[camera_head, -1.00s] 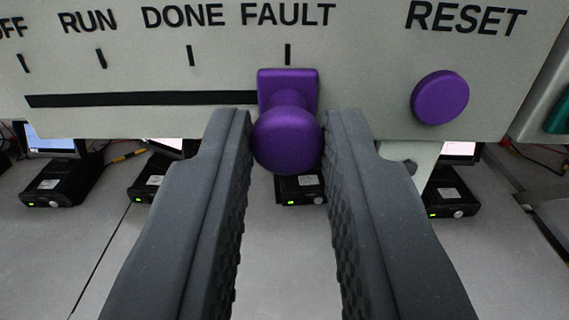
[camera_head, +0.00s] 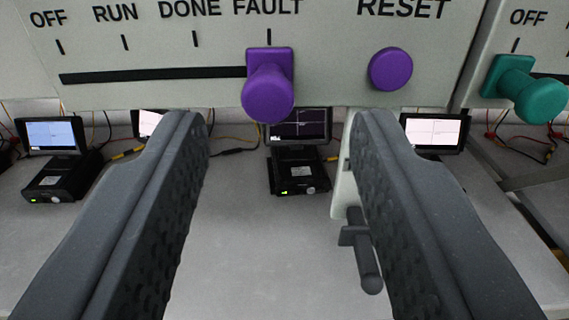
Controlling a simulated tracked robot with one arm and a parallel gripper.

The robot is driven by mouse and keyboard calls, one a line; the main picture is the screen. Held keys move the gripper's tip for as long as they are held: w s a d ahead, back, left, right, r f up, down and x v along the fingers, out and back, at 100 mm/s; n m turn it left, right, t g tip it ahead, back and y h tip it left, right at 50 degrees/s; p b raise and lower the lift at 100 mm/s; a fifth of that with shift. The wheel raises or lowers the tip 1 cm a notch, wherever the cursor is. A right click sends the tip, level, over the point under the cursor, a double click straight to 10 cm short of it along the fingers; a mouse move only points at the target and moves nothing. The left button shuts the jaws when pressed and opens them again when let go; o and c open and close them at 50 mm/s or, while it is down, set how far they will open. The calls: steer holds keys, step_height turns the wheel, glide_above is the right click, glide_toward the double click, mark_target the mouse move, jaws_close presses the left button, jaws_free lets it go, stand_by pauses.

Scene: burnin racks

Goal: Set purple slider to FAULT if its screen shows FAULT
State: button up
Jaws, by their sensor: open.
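The purple slider (camera_head: 268,86) sits at the right end of its dark slot (camera_head: 150,75), directly under the FAULT mark (camera_head: 268,8). OFF, RUN and DONE marks lie to its left. My gripper (camera_head: 272,130) is open and empty. Its two fingers stand wide apart, lower in the picture than the slider knob and not touching it. The panel's status screen is not in view.
A round purple RESET button (camera_head: 390,69) is right of the slider. A teal slider (camera_head: 525,85) is on the neighbouring panel at right. Below are small devices with screens (camera_head: 298,128) and cables on a grey shelf. A dark handle (camera_head: 363,255) hangs near the right finger.

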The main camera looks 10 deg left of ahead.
steer(key=s+d, duration=0.1)
steer(key=s, duration=0.9)
steer(key=shift+d, duration=0.35)
steer(key=w+d+r+g, duration=0.15)
steer(key=d+r, duration=0.25)
steer(key=r, duration=0.4)
steer(key=w+d+r+m+y, duration=0.1)
steer(key=w+d+r, duration=0.15)
steer(key=r, duration=0.65)
steer(key=w+d+r+g, duration=0.1)
steer(key=d+r, duration=0.3)
steer(key=r, duration=0.4)
steer(key=s+d+r+h, duration=0.2)
steer(key=s+d+r, duration=0.5)
steer(key=d+r, duration=0.2)
steer(key=s+d+r+h, duration=0.1)
steer(key=s+d+r, duration=0.6)
steer(key=d+r, duration=0.3)
steer(key=shift+d+m+h, duration=0.4)
steer(key=shift+d, duration=0.45)
